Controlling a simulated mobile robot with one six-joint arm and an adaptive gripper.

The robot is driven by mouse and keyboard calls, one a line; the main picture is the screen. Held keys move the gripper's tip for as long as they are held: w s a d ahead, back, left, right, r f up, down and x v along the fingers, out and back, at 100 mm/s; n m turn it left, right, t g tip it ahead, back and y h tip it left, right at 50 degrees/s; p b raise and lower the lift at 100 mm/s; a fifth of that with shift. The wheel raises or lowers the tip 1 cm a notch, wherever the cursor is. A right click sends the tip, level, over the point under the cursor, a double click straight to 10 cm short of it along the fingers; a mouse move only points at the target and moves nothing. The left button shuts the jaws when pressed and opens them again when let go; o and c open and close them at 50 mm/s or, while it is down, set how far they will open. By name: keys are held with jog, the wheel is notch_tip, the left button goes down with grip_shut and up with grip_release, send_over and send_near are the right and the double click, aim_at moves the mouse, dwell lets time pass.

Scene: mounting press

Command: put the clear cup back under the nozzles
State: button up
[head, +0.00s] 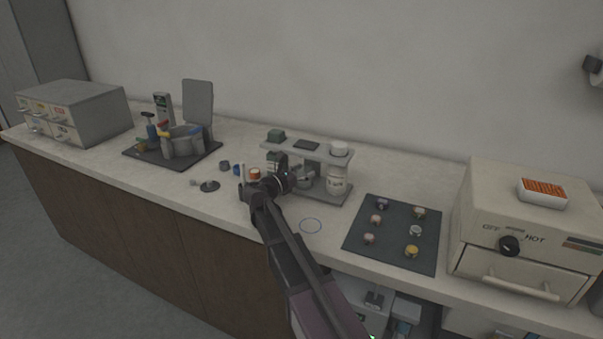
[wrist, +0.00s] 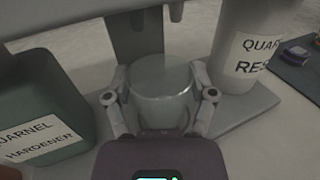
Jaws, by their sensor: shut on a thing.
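The clear cup (wrist: 163,88) stands upright between the two fingers of my gripper (wrist: 161,80) in the wrist view, and the fingers are shut on its sides. It is over the grey base plate (wrist: 238,113) of the dispenser stand, in front of the post. Two nozzles (wrist: 176,10) hang down at the top of the wrist view, beyond the cup. I cannot tell whether the cup touches the base. In the head view my gripper (head: 297,181) reaches into the stand (head: 318,153), and the arm hides part of it.
A green hardener container (wrist: 40,115) is close on the left; a white resin bottle (wrist: 243,45) is close on the right. A dark mat (head: 393,235) with several small pieces lies right of the stand. The oven-like box (head: 530,235) is farther right.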

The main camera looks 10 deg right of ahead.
jog(key=shift+f, duration=0.25)
jog(key=o, duration=1)
jog(key=shift+r, duration=0.1)
jog(key=shift+o, duration=0.2)
jog(key=shift+r, duration=0.2)
jog(key=v, duration=1.2)
jog(key=shift+a, duration=0.1)
